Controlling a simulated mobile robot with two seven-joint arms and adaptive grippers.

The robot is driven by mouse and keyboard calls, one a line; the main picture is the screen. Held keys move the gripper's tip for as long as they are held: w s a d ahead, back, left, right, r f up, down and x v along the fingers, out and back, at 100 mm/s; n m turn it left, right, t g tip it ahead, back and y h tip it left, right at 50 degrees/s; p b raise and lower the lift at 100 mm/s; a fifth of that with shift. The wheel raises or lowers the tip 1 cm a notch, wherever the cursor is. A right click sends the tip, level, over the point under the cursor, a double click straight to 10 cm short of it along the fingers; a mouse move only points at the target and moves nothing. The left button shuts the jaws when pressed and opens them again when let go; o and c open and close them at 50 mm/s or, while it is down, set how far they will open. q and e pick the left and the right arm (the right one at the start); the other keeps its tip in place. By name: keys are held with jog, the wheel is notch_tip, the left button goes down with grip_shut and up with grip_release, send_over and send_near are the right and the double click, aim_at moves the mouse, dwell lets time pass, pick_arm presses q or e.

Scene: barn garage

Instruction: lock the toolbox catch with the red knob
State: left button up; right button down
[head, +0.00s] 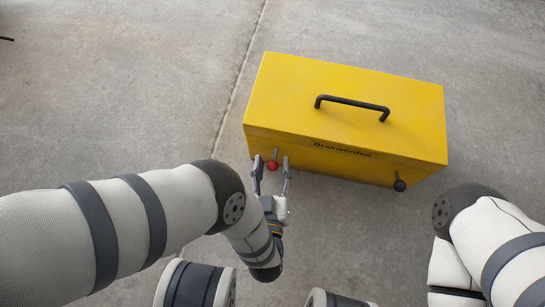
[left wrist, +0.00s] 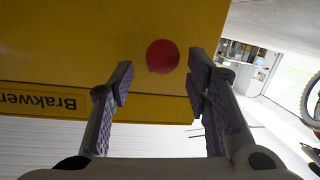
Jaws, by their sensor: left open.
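The yellow toolbox (head: 345,125) stands on the floor with its lid down and its black handle (head: 352,103) on top. The red knob (head: 272,165) sits at the end of a short grey catch lever (head: 276,153) on the front, left of the lettering. My left gripper (head: 272,168) is open, with one finger on each side of the red knob. In the left wrist view the red knob (left wrist: 162,56) shows between and just beyond the fingertips (left wrist: 160,78), with gaps on both sides. My right gripper is out of view.
A second catch with a black knob (head: 400,185) is at the right end of the toolbox front. Bare concrete floor (head: 130,90) surrounds the box. The left wrist view shows shelves (left wrist: 240,52) and a bicycle wheel (left wrist: 312,100) in the background.

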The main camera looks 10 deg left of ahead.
pick_arm(q)
notch_tip(320, 180, up, 8)
jog(key=shift+r, duration=0.2)
dwell(0.3)
